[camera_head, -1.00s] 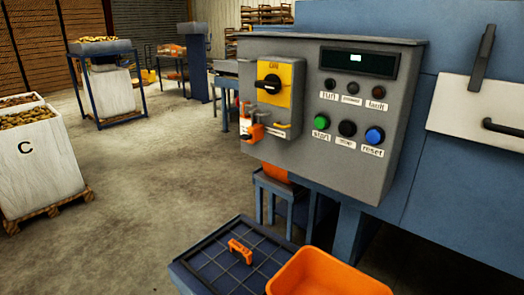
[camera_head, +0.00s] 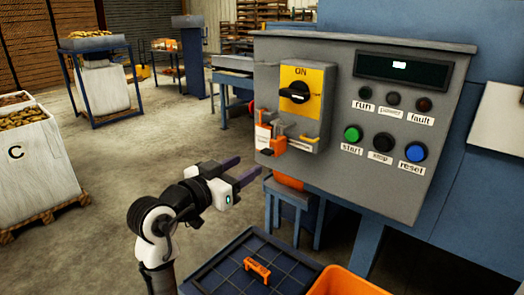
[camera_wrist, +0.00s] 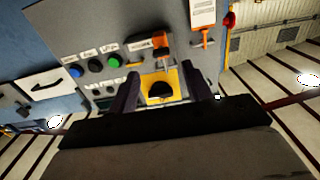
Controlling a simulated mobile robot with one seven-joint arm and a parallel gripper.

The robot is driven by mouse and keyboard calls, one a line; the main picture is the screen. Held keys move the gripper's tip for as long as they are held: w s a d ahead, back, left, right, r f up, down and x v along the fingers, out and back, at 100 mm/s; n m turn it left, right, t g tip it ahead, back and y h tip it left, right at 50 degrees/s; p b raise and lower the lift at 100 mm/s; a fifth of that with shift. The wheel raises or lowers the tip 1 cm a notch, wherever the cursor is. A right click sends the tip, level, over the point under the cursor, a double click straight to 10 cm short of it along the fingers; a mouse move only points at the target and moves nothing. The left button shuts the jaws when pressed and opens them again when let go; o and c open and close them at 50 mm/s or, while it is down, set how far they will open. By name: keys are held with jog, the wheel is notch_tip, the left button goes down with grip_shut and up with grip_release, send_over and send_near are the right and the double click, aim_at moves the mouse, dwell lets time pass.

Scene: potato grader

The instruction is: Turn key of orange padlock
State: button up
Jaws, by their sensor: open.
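A small orange padlock (camera_head: 279,145) hangs on the front of the grey control panel (camera_head: 330,170), at the lower left of the yellow switch plate (camera_head: 298,75) with its black knob. In the wrist view an orange part (camera_wrist: 162,43) shows beyond the knob; its key cannot be made out. My gripper (camera_head: 248,168) is open and empty, below and left of the padlock and apart from it. In the wrist view my gripper (camera_wrist: 164,79) has its two dark fingers spread, with the yellow plate and knob between them.
A white tag (camera_head: 263,136) hangs beside the padlock. Green start (camera_head: 353,134), black stop and blue reset (camera_head: 415,152) buttons are to the right. Below are a dark tray (camera_head: 225,275) holding an orange bracket-shaped piece (camera_head: 257,270) and an orange bin (camera_head: 345,283).

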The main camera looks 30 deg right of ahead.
aim_at(264, 154)
jog(key=p+x, duration=0.1)
jog(key=x, duration=0.6)
jog(key=shift+w+d+p, duration=0.2)
jog(key=shift+d+p, duration=0.1)
jog(key=shift+c, duration=0.4)
jog(key=c, duration=0.9)
jog(key=shift+f+b, duration=0.1)
jog(key=shift+b, duration=0.2)
jog(key=shift+m+b, duration=8.05)
jog(key=shift+m, duration=0.85)
